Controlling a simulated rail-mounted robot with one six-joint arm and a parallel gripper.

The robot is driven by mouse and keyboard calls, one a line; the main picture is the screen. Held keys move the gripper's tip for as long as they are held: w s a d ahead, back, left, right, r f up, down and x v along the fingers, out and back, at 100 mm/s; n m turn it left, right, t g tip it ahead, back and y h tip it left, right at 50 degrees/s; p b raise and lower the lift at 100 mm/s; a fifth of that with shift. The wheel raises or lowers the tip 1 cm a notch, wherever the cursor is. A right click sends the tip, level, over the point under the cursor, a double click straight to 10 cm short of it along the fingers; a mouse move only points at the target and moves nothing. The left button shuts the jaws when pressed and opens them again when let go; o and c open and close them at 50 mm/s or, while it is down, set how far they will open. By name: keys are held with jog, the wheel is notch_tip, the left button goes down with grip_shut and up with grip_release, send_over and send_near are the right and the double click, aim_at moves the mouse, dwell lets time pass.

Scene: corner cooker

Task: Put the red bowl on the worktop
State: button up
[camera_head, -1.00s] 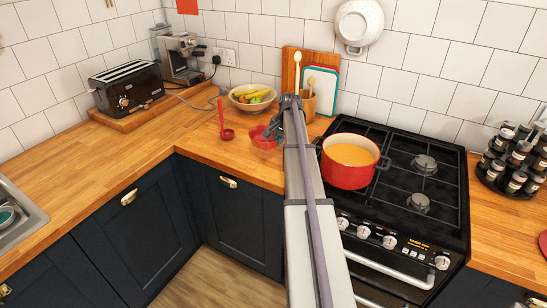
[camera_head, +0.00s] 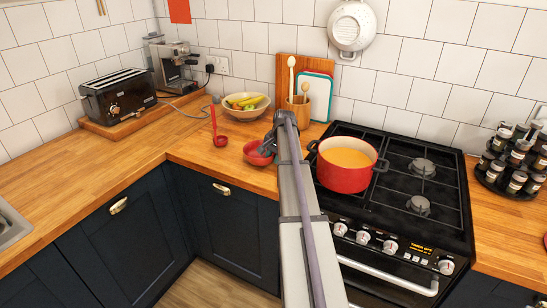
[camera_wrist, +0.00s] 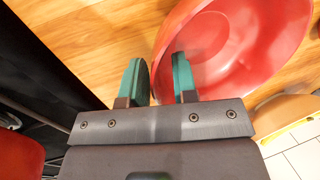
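The red bowl (camera_head: 257,154) is at the front part of the worktop (camera_head: 190,155), just left of the cooker. In the head view it looks set on the wood or very close to it; I cannot tell if there is a gap. My gripper (camera_head: 268,143) is at the bowl's right rim. In the wrist view the bowl (camera_wrist: 245,45) fills the upper right. The gripper (camera_wrist: 160,80) has a clear gap between its two green fingers. The right finger overlaps the bowl and the left is just outside its edge. The bowl's far underside is hidden.
A red ladle (camera_head: 220,139) stands left of the bowl, with a fruit bowl (camera_head: 246,108) behind. A utensil pot (camera_head: 299,108) is behind my arm. A red pot (camera_head: 346,165) sits on the cooker (camera_head: 400,205) at right.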

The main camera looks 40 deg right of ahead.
jog(key=p+v, duration=1.2)
jog(key=shift+r, duration=0.2)
jog(key=s+a+n+g, duration=0.1)
jog(key=s+a+n, duration=0.2)
jog(key=a, duration=0.9)
jog(key=s+a+n, duration=0.3)
jog(key=a, duration=0.9)
jog(key=s+a+n+g, duration=0.1)
jog(key=s+a+n, duration=0.2)
jog(key=a, duration=0.9)
jog(key=s+a+f+n+h+b, duration=0.1)
jog(key=s+a+f+n+b, duration=0.1)
jog(key=s+a, duration=0.7)
jog(key=shift+s+a+f+n+g, duration=0.4)
jog(key=shift+a+n, duration=0.2)
jog(key=shift+n, duration=0.8)
